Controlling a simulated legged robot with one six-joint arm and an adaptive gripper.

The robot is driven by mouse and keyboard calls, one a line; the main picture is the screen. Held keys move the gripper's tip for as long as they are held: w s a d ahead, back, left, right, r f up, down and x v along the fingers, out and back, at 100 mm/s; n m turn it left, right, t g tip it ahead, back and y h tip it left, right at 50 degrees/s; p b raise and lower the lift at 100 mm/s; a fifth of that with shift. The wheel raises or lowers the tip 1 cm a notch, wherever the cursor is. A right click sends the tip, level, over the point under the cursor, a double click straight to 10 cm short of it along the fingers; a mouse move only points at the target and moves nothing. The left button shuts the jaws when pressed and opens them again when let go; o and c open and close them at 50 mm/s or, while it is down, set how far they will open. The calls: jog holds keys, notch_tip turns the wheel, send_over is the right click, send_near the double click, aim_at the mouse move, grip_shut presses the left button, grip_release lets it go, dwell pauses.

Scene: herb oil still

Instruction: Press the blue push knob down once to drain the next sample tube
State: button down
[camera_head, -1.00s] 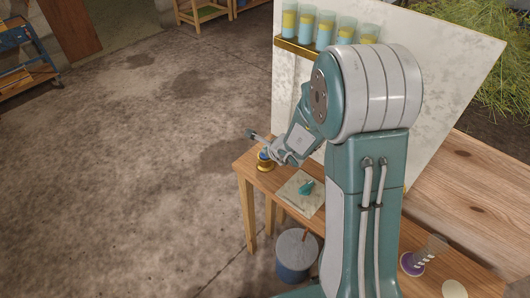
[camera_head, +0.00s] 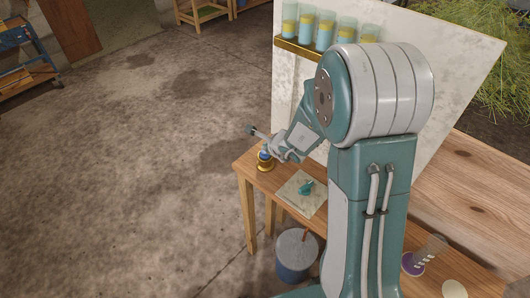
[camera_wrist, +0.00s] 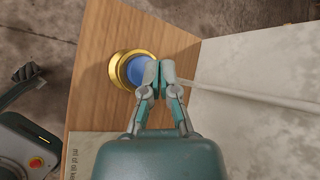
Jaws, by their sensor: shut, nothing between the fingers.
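The blue push knob (camera_wrist: 139,74) sits in a round gold collar (camera_wrist: 118,70) near the table's corner. In the head view, the gold base (camera_head: 265,166) shows at the table's far left end, partly behind my gripper (camera_head: 278,152). In the wrist view, my gripper (camera_wrist: 158,76) is shut and empty. Its fingertips overlap the right edge of the knob; I cannot tell whether they touch it or hover above it. Several sample tubes (camera_head: 326,29) with yellow over pale blue liquid stand in a row on a gold ledge (camera_head: 297,45) high on a white panel.
The wooden table (camera_head: 250,172) holds a pale sheet (camera_head: 296,195) with a small teal object (camera_head: 306,187) on it. A purple-bottomed glass vessel (camera_head: 413,264) stands at the right. A thin pale pipe (camera_wrist: 245,94) runs right of the knob.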

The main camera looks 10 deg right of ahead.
jog(key=shift+r, duration=2.55)
jog(key=s+a+r+n+g+y, duration=0.1)
jog(key=s+a+r+n+y, duration=0.1)
jog(key=s+a+r+n, duration=0.35)
jog(key=s+a+r+n+y, duration=0.1)
jog(key=s+a+r+n, duration=0.1)
jog(key=s+r+n, duration=0.5)
jog(key=s+d+r+n+g+h, duration=0.1)
jog(key=s+d+n+h, duration=0.1)
jog(key=s+n, duration=0.3)
jog(key=s+d+r+n+g+h, duration=0.1)
jog(key=s+d+n, duration=0.4)
jog(key=s, duration=0.6)
jog(key=shift+r+n+h, duration=0.5)
jog(key=shift+n+h, duration=0.25)
jog(key=shift+h, duration=0.45)
